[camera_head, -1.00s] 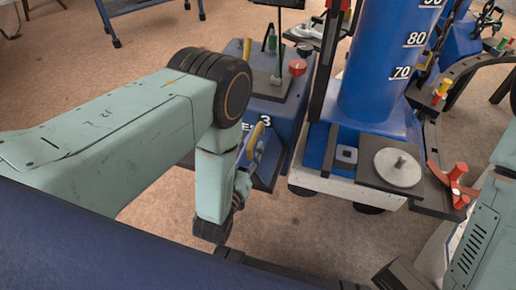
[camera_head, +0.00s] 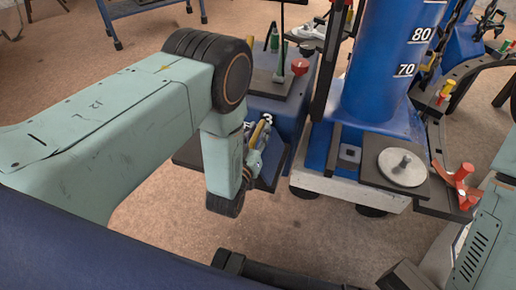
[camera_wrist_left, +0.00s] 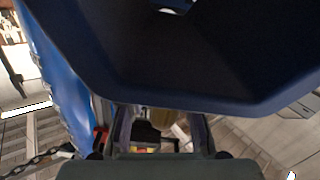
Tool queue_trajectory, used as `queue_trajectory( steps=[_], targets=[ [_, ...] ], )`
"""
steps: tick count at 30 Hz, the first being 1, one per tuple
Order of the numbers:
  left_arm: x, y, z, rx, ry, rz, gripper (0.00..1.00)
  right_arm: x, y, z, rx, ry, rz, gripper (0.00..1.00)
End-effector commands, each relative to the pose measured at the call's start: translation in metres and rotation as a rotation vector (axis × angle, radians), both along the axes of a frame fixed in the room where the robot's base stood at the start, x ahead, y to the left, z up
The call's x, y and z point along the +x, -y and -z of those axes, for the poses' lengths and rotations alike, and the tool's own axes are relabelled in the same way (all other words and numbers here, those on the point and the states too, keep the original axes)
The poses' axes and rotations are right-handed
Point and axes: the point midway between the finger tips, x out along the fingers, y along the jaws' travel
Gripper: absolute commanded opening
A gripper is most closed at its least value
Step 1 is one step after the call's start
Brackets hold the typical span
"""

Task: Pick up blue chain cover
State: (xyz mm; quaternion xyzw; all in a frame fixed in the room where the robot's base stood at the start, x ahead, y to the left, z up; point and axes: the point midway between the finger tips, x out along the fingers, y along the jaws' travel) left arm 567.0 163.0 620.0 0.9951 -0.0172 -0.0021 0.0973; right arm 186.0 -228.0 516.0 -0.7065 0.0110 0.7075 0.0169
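No part in the head view can be clearly singled out as the blue chain cover. In the left wrist view, a large dark blue angular part (camera_wrist_left: 190,60) fills the top, very close to the camera; I cannot tell whether it is the cover. My left gripper is mostly hidden behind my left forearm in the head view, beside the blue bench unit marked 3. In the left wrist view my left gripper (camera_wrist_left: 161,135) has its two fingers apart, with nothing visibly held between them. My right arm shows at the right edge of the head view; its gripper is not visible.
A blue column (camera_head: 393,65) marked 70 and 80 stands on a blue and white base. A round grey disc (camera_head: 403,166) and a red handle (camera_head: 460,183) are nearby. A yellow-handled tool (camera_head: 257,132) is close to my left wrist. Carpet lies open below.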

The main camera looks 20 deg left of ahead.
Motion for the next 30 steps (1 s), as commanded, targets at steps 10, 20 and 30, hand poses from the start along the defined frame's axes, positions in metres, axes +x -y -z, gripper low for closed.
queue_trajectory(
  steps=[10, 20, 30],
  targets=[
    [-0.0005, -0.0003, 0.0003, 0.0, 0.0, -0.001, 0.0, 0.0001, 0.0, 0.0, 0.0, 0.0, 0.0, 0.4],
    [-0.0004, 0.0, 0.0002, 0.0, 0.0, 0.0, 0.0, 0.0001, 0.0, 0.0, 0.0, 0.0, 0.0, 0.4],
    [0.0008, 0.0001, -0.0021, 0.0, 0.007, 0.001, 0.0, 0.0001, 0.0, 0.0, 0.0, 0.0, 0.0, 0.4]
  ],
)
